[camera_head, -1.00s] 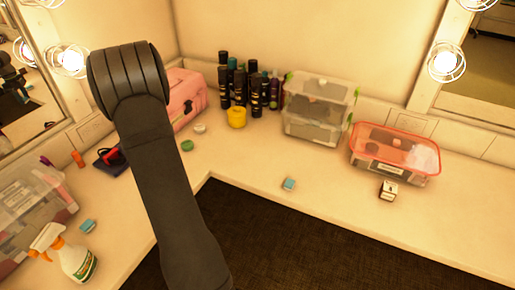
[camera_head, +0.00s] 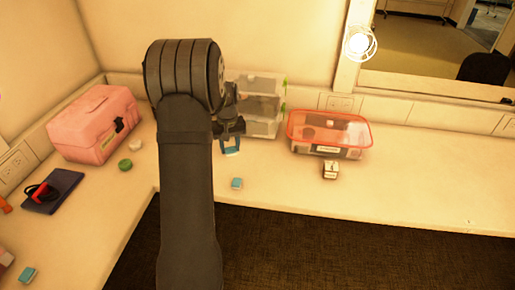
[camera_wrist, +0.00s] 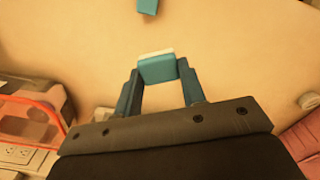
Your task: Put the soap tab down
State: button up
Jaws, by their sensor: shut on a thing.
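My gripper (camera_wrist: 158,82) is shut on a soap tab (camera_wrist: 157,68), a small teal block with a white edge, pinched between its two blue fingers. In the head view my gripper (camera_head: 231,147) is above the counter (camera_head: 420,190), in front of the clear stacked box. The gap between the held tab and the counter is hard to judge. A second blue tab (camera_head: 237,183) lies on the counter near its front edge; a blue block also shows at the top of the wrist view (camera_wrist: 147,6). Another blue tab (camera_head: 27,275) lies at the lower left.
A red-lidded clear box (camera_head: 329,134) and a small white-and-black box (camera_head: 330,170) stand to the right. A clear stacked box (camera_head: 265,105) is behind. A pink case (camera_head: 95,124), green disc (camera_head: 125,165) and white disc (camera_head: 135,145) are left. The right counter is mostly clear.

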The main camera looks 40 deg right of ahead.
jog(key=s+d+m, duration=0.2)
jog(key=s+d, duration=0.6)
jog(key=s, duration=0.3)
jog(key=s+d+m, duration=0.2)
jog(key=s+d, duration=0.5)
jog(key=s, duration=0.5)
jog(key=s+d+m, duration=0.1)
jog(key=s+d, duration=0.7)
jog(key=s, duration=0.3)
send_over(319, 182)
notch_tip(319, 182, down, 7)
jog(key=shift+r, duration=0.2)
jog(key=shift+f, duration=2)
jog(key=shift+f, duration=0.1)
jog(key=o, duration=0.9)
jog(key=shift+o, duration=0.2)
notch_tip(319, 182, up, 12)
